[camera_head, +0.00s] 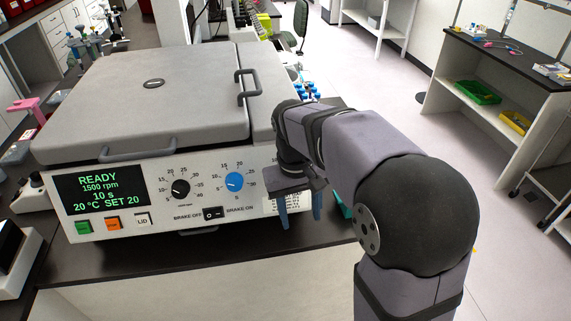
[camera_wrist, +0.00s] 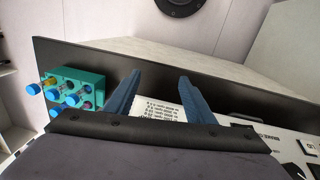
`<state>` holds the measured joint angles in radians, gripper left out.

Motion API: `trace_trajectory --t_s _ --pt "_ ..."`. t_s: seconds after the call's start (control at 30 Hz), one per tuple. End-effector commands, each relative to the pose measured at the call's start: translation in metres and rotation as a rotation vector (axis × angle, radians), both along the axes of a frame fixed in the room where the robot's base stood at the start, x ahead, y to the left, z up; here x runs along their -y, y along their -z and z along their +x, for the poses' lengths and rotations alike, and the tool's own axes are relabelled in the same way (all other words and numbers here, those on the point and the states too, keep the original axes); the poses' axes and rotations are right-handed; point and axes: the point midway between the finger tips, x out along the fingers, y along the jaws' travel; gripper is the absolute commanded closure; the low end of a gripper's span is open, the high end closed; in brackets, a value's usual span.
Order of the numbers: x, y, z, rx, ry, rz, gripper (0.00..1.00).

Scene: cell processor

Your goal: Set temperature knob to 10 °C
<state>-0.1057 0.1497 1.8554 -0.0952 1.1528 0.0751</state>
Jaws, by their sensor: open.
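The processor's front panel has a blue knob (camera_head: 234,182) inside a printed number scale; I take it as the temperature knob. Its exact pointer setting is too small to read. In the wrist view the open fingers (camera_wrist: 158,82) frame a printed label.
The processor's lid (camera_head: 150,95) is closed, with handles on it. A brake switch (camera_head: 213,213) and green, orange and LID buttons line the lower panel. A teal rack (camera_wrist: 88,82) holds several blue-capped tubes beside the processor. The dark bench edge lies in front.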

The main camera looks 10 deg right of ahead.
Motion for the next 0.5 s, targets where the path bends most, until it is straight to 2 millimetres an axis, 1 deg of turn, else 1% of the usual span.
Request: trace_trajectory --t_s 0.03,0.1,0.2,0.33,0.4,0.5 --pt "-0.004 -0.019 0.015 0.003 -0.006 -0.011 0.51" --pt "-0.009 -0.040 0.032 0.006 -0.009 -0.027 0.51" --pt "-0.015 -0.067 0.052 0.008 -0.009 -0.048 0.51" --pt "-0.022 -0.095 0.070 0.012 -0.004 -0.072 0.51" --pt "-0.025 -0.107 0.076 0.013 -0.002 -0.081 0.51" --pt "-0.029 -0.118 0.082 0.016 0.002 -0.090 0.51"
